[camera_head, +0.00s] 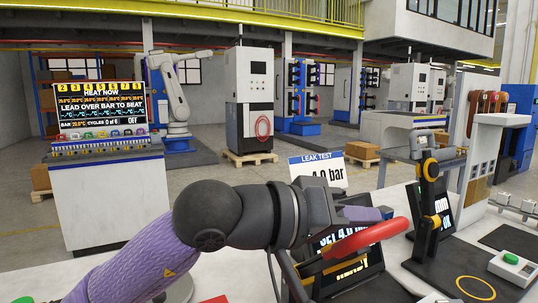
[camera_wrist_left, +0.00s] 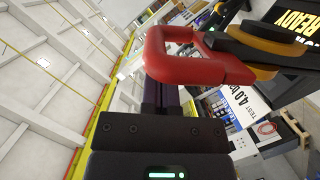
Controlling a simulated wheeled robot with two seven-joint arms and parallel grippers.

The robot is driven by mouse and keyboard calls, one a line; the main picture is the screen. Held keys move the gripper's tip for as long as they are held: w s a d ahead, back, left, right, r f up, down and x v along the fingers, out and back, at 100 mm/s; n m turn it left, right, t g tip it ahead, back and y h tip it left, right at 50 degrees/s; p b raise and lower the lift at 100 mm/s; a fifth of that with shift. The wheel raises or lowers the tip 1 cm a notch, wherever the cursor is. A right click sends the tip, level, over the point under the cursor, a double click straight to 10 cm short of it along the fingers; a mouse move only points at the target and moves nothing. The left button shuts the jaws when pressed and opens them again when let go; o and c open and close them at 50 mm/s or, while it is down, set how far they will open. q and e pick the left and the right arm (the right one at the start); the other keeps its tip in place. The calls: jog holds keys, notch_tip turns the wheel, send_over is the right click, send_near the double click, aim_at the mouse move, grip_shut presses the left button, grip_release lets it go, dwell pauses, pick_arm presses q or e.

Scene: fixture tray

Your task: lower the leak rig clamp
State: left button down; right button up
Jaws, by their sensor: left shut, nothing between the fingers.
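The clamp's red handle (camera_head: 367,240) is a thick loop on a yellow and black lever (camera_head: 318,267), low in the middle of the head view. In the left wrist view the red handle (camera_wrist_left: 200,70) lies across the fingertips, with its yellow and black lever (camera_wrist_left: 262,42) going off right. My left gripper (camera_head: 362,213) is shut and empty, with its purple fingers just above and behind the handle. In the left wrist view the fingers (camera_wrist_left: 167,92) end at the handle; I cannot tell whether they touch it. The clamp's lower end is hidden behind my arm. My right gripper is not in view.
A dark screen (camera_head: 366,272) stands behind the lever, and a LEAK TEST sign (camera_head: 316,169) behind that. A black and orange upright fixture (camera_head: 431,205) stands to the right. A white box with a green button (camera_head: 511,260) sits at the far right.

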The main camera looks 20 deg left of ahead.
pick_arm(q)
jog(key=b+v, duration=0.1)
jog(key=v, duration=0.9)
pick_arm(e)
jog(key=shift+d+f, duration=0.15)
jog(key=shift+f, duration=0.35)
pick_arm(q)
notch_tip(320, 180, up, 5)
jog(key=a+m+p, duration=0.1)
jog(key=p, duration=0.6)
jog(key=x, duration=1)
jog(key=shift+w+a+f+p, duration=0.1)
jog(key=shift+w+f+p, duration=0.25)
jog(key=shift+w, duration=0.25)
jog(key=f, duration=0.1)
jog(key=s+d+f, duration=0.1)
jog(key=f, duration=0.1)
jog(key=shift+s+d+f+b, duration=0.1)
jog(key=shift+s+d+b, duration=0.1)
jog(key=shift+s+b, duration=0.15)
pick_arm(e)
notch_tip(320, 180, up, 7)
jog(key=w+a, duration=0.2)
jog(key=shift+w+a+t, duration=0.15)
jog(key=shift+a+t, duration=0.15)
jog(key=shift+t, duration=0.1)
